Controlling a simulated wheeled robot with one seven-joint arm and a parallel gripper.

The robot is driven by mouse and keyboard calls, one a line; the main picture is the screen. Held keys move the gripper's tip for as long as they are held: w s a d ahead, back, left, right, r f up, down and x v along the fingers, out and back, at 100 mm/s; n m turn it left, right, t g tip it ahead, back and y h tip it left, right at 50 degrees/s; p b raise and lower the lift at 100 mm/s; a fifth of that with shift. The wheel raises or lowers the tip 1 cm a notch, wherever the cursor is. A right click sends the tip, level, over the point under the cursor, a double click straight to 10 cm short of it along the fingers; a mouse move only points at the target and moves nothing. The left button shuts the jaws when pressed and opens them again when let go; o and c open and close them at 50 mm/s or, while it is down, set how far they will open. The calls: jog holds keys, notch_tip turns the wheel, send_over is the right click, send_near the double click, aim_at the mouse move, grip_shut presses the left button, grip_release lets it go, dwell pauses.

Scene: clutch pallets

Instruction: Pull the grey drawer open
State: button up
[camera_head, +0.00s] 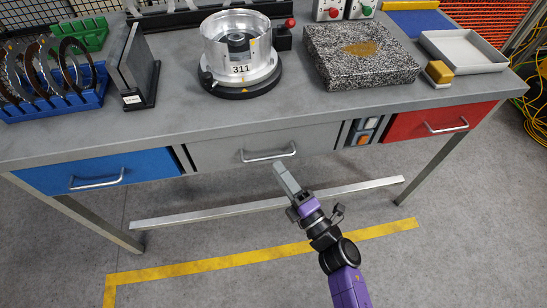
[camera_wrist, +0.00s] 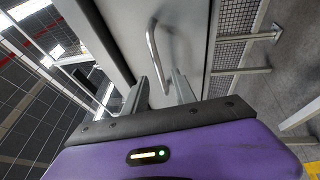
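The grey drawer (camera_head: 222,153) is in the middle of the workbench front, between the blue and red drawers, and looks closed. Its silver bar handle (camera_head: 268,156) runs across its front. My gripper (camera_head: 281,172) is just below and in front of the handle. The handle (camera_wrist: 152,48) lies just beyond the fingertips, roughly in line with the gap and nearer the left finger. The grey drawer front (camera_wrist: 186,40) fills the space behind it. I see no contact with the handle.
A blue drawer (camera_head: 50,177) is at the left and a red drawer (camera_head: 405,124) at the right. Small switches (camera_head: 366,130) sit right of the grey drawer. A metal crossbar (camera_head: 180,217) runs low under the bench. The floor in front is clear.

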aim_at(270, 158)
jog(key=shift+x, duration=2.75)
grip_shut()
